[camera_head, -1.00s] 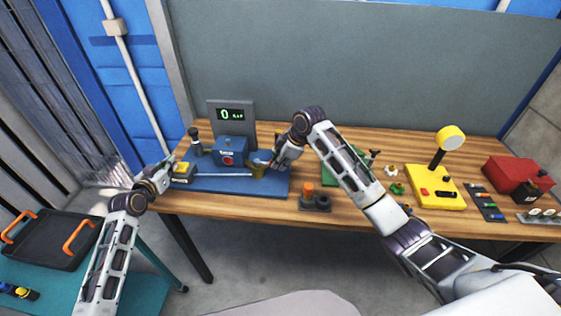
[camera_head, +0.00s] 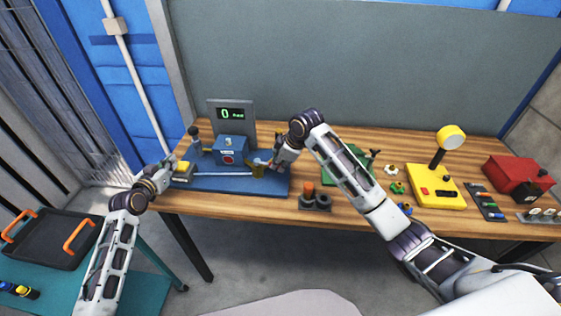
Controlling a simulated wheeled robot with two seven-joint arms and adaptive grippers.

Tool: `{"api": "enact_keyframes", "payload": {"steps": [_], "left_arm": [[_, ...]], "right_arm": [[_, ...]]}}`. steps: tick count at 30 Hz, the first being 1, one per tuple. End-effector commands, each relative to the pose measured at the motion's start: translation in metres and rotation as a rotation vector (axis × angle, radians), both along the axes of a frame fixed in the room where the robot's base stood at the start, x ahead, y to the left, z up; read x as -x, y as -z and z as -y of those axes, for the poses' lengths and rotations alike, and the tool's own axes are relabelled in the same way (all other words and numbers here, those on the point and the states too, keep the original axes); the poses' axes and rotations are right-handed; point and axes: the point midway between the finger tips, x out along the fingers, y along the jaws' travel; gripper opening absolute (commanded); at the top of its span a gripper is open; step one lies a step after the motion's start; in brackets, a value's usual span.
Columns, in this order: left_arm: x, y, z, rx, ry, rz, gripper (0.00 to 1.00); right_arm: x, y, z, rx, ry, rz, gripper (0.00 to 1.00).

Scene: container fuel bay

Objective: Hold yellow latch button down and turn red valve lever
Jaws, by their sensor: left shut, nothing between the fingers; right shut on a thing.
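A blue fixture plate (camera_head: 222,186) lies at the left of the wooden bench, with a blue box (camera_head: 231,151) on it. The yellow latch button (camera_head: 184,167) sits at the plate's left end. My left gripper (camera_head: 174,168) is shut and empty, right at the button. I cannot tell whether the button is pressed. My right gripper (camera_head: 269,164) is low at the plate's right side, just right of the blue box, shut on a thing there. It is at the place of the red valve lever, which the fingers mostly hide.
A grey display panel (camera_head: 232,116) with green digits stands behind the box. A white rod (camera_head: 222,174) runs along the plate. A dark tray (camera_head: 50,240) is at lower left.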

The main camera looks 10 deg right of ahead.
Motion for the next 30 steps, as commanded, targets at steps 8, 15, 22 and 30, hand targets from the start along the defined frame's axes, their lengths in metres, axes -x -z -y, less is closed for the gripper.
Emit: {"api": "enact_keyframes", "payload": {"steps": [8, 15, 22, 30], "left_arm": [[0.002, 0.008, 0.001, -0.002, 0.002, -0.014, 0.00], [0.002, 0.008, 0.001, -0.002, 0.002, -0.014, 0.00], [0.002, 0.008, 0.001, -0.002, 0.001, -0.014, 0.00], [0.002, 0.008, 0.000, -0.003, 0.002, -0.014, 0.00]], "right_arm": [[0.013, 0.001, -0.008, 0.002, 0.158, -0.003, 0.00], [0.022, 0.001, -0.017, 0.003, 0.309, -0.003, 0.00], [0.030, 0.002, -0.028, 0.002, 0.459, -0.003, 0.00], [0.037, 0.002, -0.043, 0.001, 0.645, -0.004, 0.00]]}}
